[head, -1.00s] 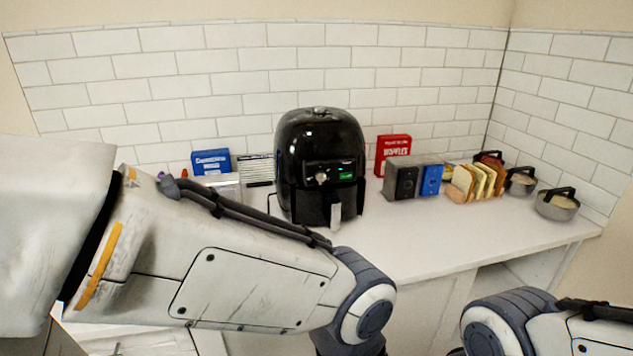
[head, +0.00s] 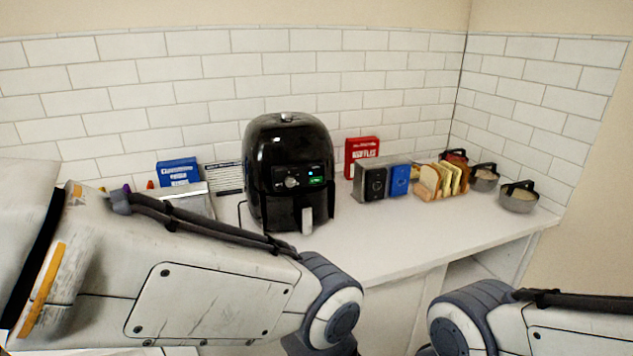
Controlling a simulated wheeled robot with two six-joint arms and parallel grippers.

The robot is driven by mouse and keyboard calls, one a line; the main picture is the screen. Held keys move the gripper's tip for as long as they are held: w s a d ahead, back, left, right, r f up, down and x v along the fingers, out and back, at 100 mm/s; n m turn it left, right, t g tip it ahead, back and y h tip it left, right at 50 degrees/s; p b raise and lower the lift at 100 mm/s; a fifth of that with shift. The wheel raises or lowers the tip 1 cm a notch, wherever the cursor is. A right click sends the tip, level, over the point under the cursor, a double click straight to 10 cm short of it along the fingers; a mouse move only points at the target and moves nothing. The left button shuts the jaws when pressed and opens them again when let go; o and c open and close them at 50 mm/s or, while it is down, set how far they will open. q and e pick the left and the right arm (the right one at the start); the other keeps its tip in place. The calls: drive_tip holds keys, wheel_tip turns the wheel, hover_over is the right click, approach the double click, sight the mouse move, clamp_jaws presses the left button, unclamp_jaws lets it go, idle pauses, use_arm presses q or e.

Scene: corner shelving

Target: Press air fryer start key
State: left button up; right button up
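The black air fryer (head: 277,150) stands upright on the white counter against the tiled wall. Its front panel has a silver knob (head: 291,182), a small blue light and a lit green display or key (head: 316,181). Which part is the start key is too small to tell. A light grey handle (head: 307,221) sticks out of the drawer below. My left arm crosses the lower left of the head view, in front of the counter, and my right arm shows at the lower right. Both grippers are out of the picture.
To the right stand a red box (head: 361,157), a dark grey box (head: 372,184), a blue box (head: 399,180), bread slices (head: 441,181) and pots with black handles (head: 519,200). A blue box (head: 178,172) and a printed card (head: 229,178) stand left. The counter front (head: 400,235) is clear.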

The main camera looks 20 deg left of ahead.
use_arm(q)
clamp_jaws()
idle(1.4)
